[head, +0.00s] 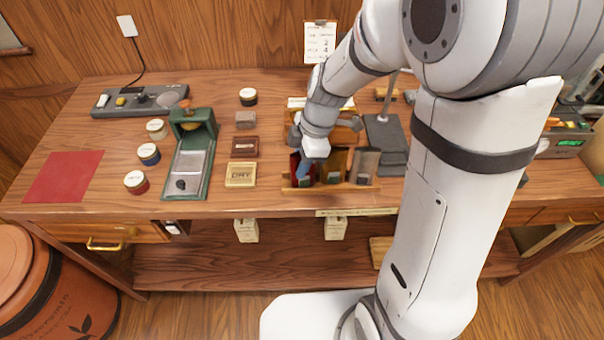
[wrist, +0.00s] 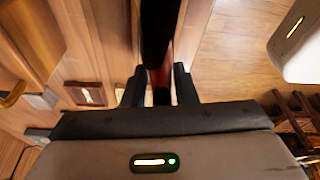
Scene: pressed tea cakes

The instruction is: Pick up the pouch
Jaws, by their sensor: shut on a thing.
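My gripper (head: 302,166) reaches down to the left end of a wooden rack (head: 345,187) on the table. In the wrist view its two fingers (wrist: 160,88) are closed on a narrow dark thing with red on it, seen edge-on. This matches the dark red pouch (head: 294,168) in the left slot, which my gripper partly hides in the head view. An olive pouch (head: 334,165) and a grey pouch (head: 367,163) stand to its right in the rack. I cannot tell whether the red pouch is clear of the rack floor.
Left of the rack are a box marked DRY (head: 241,175), a dark red box (head: 244,147) and a green press (head: 191,150). Several round tins and a red mat (head: 64,176) lie further left. A grey stand (head: 385,140) is close on the right.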

